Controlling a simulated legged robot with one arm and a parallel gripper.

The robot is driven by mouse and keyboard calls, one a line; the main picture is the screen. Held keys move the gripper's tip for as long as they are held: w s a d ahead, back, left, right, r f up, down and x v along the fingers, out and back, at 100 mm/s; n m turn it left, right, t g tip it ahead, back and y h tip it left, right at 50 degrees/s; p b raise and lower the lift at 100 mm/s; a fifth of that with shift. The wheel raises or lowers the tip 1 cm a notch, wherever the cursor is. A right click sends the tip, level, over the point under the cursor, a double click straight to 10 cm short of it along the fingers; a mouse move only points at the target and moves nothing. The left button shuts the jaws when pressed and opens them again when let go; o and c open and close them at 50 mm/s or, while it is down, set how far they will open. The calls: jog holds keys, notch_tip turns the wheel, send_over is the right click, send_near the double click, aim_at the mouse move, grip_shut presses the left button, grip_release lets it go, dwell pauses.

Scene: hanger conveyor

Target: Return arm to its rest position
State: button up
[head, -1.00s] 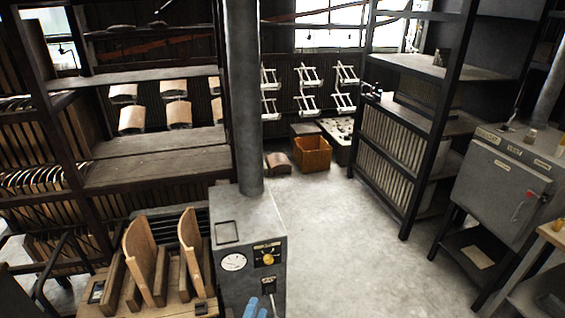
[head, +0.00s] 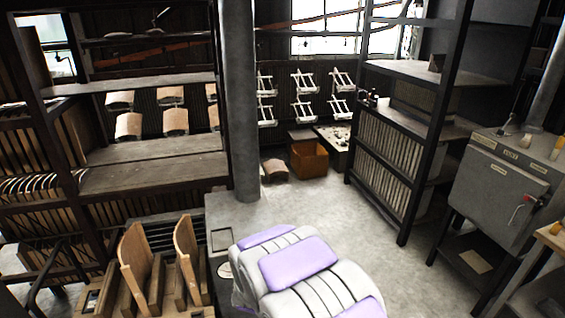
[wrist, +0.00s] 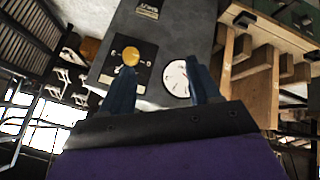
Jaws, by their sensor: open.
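My gripper (wrist: 160,78) shows in the wrist view with two blue fingers spread apart and nothing between them. Beyond the fingers is a grey control box (wrist: 195,22) with a yellow knob (wrist: 131,56) and a white round dial (wrist: 177,78). My gripper cannot be made out in the head view.
A grey post (head: 240,100) rises behind the control box. Wooden panels stand in a rack (head: 160,270) at the left. Dark shelving (head: 425,110) and a grey cabinet (head: 505,190) are at the right. An orange bin (head: 309,160) sits at the back. The floor (head: 360,225) between is clear.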

jog(key=s+d+r+m+g+y, duration=0.1)
jog(key=s+d+r+m+g, duration=0.15)
jog(key=s+d+r, duration=0.45)
jog(key=s+d+r+m+g, duration=0.1)
jog(key=s+d+r+g, duration=0.3)
jog(key=s, duration=0.5)
jog(key=s+d+r+m+g, duration=0.1)
jog(key=s+d+r, duration=0.1)
jog(key=s, duration=0.5)
jog(key=s+d+r+m+g+h, duration=0.1)
jog(key=s+d+r+m, duration=0.1)
jog(key=s+d, duration=0.3)
jog(key=s+d+r+m+g+h, duration=0.1)
jog(key=s+d, duration=0.3)
jog(key=s, duration=0.6)
jog(key=shift+r+m+b, duration=0.35)
jog(key=shift+r+m, duration=0.1)
jog(key=shift+r, duration=0.25)
jog(key=shift+c, duration=0.3)
